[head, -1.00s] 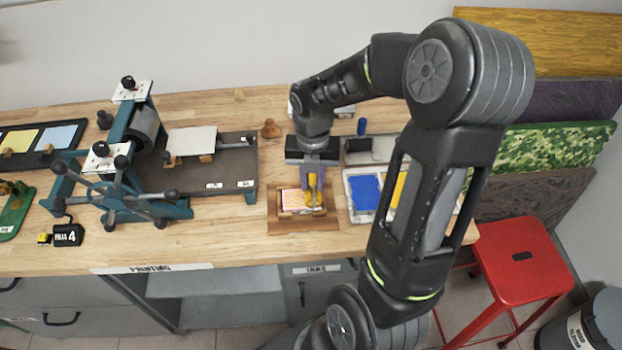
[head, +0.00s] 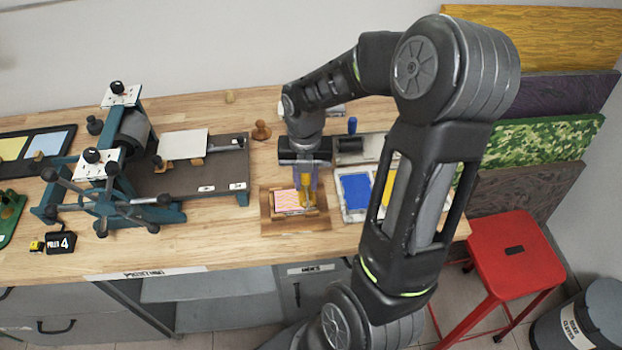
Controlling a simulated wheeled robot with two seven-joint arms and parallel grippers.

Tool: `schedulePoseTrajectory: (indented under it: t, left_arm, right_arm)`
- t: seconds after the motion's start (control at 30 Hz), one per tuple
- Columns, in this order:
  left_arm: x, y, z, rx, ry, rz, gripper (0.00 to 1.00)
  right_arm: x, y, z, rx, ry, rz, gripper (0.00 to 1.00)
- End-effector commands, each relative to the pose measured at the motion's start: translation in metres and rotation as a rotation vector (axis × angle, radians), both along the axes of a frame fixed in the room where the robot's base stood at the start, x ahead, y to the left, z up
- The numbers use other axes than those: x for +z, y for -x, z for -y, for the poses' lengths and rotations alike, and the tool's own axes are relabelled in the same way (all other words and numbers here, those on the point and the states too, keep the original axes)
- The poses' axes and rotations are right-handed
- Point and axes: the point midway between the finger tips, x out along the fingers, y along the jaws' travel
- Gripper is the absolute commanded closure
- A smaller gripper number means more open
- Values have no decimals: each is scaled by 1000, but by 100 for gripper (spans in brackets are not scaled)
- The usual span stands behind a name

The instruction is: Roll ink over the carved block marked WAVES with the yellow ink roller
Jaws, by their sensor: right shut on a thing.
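My right gripper (head: 306,176) points down at the workbench and is shut on the yellow ink roller (head: 306,193). The roller is at the right part of a carved block (head: 286,201) with a pink and yellow pattern. I cannot tell whether it touches the block's face. The block sits in a wooden holder (head: 270,222) near the bench's front edge. No WAVES marking can be read on it at this size. My left gripper is not in view.
A teal press (head: 130,195) with spoked handles stands to the left. A tray with blue and yellow ink (head: 356,190) lies just right of the holder. A wooden knob-shaped tool (head: 261,131) stands behind. A red stool (head: 508,252) is at the right. Bare bench lies between press and holder.

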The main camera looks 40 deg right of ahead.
Motion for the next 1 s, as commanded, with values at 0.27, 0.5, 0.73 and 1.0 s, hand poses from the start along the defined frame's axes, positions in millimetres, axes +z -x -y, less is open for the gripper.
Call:
schedulePoseTrajectory:
  t: [0.27,0.5,0.73,1.0]
  left_arm:
    - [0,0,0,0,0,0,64]
    - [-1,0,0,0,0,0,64]
    - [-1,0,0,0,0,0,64]
    - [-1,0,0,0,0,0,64]
  right_arm:
    - [0,-3,-3,0,0,0,100]
    - [0,-5,-7,2,0,0,100]
    - [-1,-13,-17,1,0,0,100]
    - [-2,-13,-18,0,0,-1,100]
